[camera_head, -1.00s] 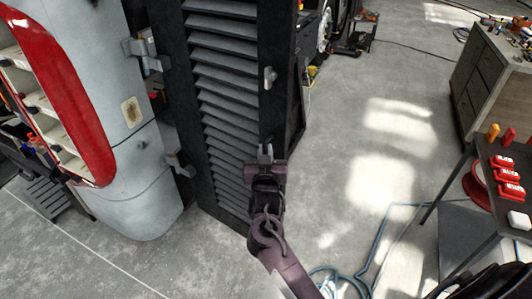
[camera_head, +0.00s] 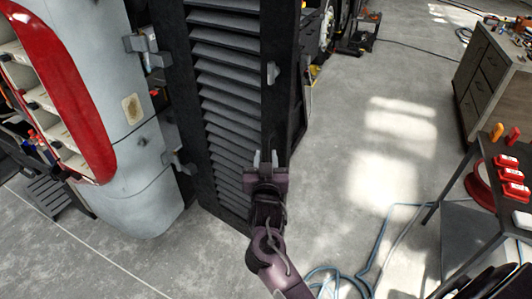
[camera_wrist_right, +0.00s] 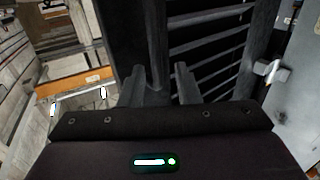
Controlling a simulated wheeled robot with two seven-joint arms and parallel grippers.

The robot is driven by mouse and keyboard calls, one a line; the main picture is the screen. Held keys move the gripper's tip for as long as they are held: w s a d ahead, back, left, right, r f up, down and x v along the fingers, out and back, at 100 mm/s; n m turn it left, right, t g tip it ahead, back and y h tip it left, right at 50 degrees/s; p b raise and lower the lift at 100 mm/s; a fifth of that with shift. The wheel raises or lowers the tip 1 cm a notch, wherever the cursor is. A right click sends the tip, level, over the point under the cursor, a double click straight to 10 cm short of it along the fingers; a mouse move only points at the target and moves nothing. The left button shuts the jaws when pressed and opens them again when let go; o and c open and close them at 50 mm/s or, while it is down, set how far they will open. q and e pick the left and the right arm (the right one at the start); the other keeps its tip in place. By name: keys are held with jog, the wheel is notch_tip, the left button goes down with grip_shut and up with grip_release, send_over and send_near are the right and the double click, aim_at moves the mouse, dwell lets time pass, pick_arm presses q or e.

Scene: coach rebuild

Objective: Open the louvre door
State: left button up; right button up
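The louvre door (camera_head: 228,75), dark-framed with grey slats, stands upright beside the coach body (camera_head: 125,60). Metal hinge brackets (camera_head: 145,48) show between them on its left side. A small light metal latch (camera_head: 272,73) sits on its right-hand stile. My right gripper (camera_head: 265,158) is low at that stile, below the latch. Its two fingers are apart. In the right wrist view the fingers (camera_wrist_right: 158,88) lie either side of a dark upright of the door, with slats (camera_wrist_right: 205,45) to the right; contact cannot be told. My left gripper is out of view.
A dark table (camera_head: 505,165) with red and orange items stands at the right, and a wooden drawer cabinet (camera_head: 485,75) is behind it. A blue hose (camera_head: 375,250) lies on the floor. The floor right of the door is mostly clear.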

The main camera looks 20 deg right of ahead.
jog(key=shift+b+v, duration=0.35)
jog(key=shift+v, duration=1.55)
jog(key=s+a+f+n+g+y, duration=0.2)
jog(key=s+f, duration=0.1)
jog(key=f, duration=0.9)
jog(key=s+a+f+n+g+y, duration=0.2)
jog(key=s+f, duration=0.1)
jog(key=f, duration=0.9)
jog(key=s+a+f+n+g+y, duration=0.2)
jog(key=s+f, duration=0.1)
jog(key=f, duration=0.9)
jog(key=s+d+f+n+g+y, duration=0.1)
jog(key=s+f+g, duration=0.3)
jog(key=s+f, duration=1)
jog(key=s+d+f+g, duration=0.2)
jog(key=s+f, duration=0.2)
jog(key=s, duration=0.7)
jog(key=s+d+f+g, duration=0.2)
jog(key=s+f, duration=0.3)
jog(key=s, duration=0.6)
jog(key=shift+s+d+f+g+y+b, duration=0.2)
jog(key=shift+d+g+y+b, duration=0.15)
jog(key=shift+g, duration=0.35)
